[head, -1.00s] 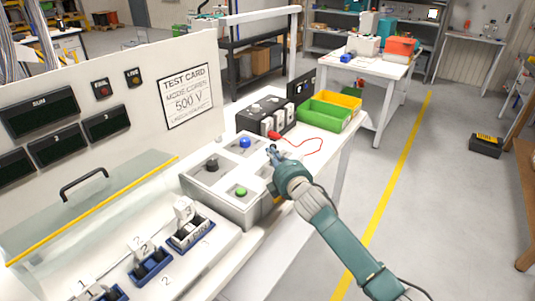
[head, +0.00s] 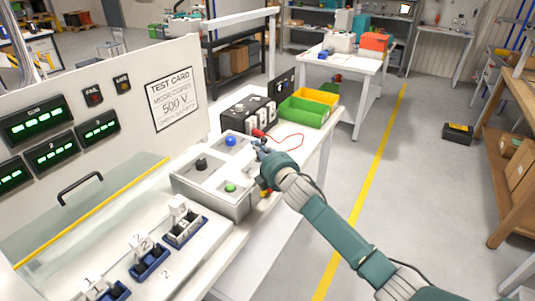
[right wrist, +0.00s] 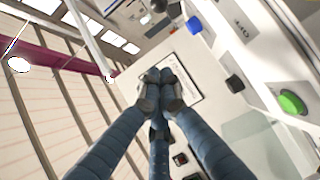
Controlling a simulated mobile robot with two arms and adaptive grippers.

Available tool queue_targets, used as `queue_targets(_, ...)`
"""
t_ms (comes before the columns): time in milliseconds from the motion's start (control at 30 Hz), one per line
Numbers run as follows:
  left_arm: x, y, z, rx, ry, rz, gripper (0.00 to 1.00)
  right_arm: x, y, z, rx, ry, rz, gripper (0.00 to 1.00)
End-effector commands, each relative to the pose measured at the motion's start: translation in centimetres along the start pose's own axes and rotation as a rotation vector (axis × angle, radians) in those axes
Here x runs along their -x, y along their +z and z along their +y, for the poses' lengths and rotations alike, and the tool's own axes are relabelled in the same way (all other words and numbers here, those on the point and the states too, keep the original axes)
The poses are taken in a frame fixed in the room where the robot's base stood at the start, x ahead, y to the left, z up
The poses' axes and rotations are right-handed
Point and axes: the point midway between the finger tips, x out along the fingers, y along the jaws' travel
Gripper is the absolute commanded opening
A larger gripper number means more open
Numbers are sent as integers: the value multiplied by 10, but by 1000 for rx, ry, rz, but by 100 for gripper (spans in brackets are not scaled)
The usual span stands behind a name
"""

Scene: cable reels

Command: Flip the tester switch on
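The tester's control box (head: 212,203) is pale grey, with a blue button (head: 230,141), a black knob (head: 201,164) and a green button (head: 231,187) on top. These also show in the right wrist view: blue button (right wrist: 194,25), black knob (right wrist: 235,83), green button (right wrist: 292,102). My right gripper (head: 261,148) is over the box's right back part, hiding that corner. Its fingers (right wrist: 164,76) are together with nothing visible between them. I cannot make out the switch or any contact with it. The display panel (head: 55,152) shows lit green digits. My left gripper is out of view.
A black connector block (head: 248,112) with a red plug (head: 258,133) and lead lies behind the gripper, beside green (head: 303,111) and yellow (head: 317,96) bins. A clear cover with a black handle (head: 80,187) is at left.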

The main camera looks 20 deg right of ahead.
Motion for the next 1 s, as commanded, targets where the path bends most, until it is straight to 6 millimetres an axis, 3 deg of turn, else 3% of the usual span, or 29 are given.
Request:
queue_targets(167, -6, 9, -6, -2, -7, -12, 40, 26, 3, 3, 2, -2, 0, 0)
queue_targets(500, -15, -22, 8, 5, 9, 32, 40, 73, 5, 16, 0, -2, 0, 0)
queue_targets(800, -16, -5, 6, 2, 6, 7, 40, 81, 5, 19, -1, -3, -1, 0)
queue_targets(1000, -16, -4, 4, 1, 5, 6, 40, 81, 4, 20, -1, -3, -1, 0)
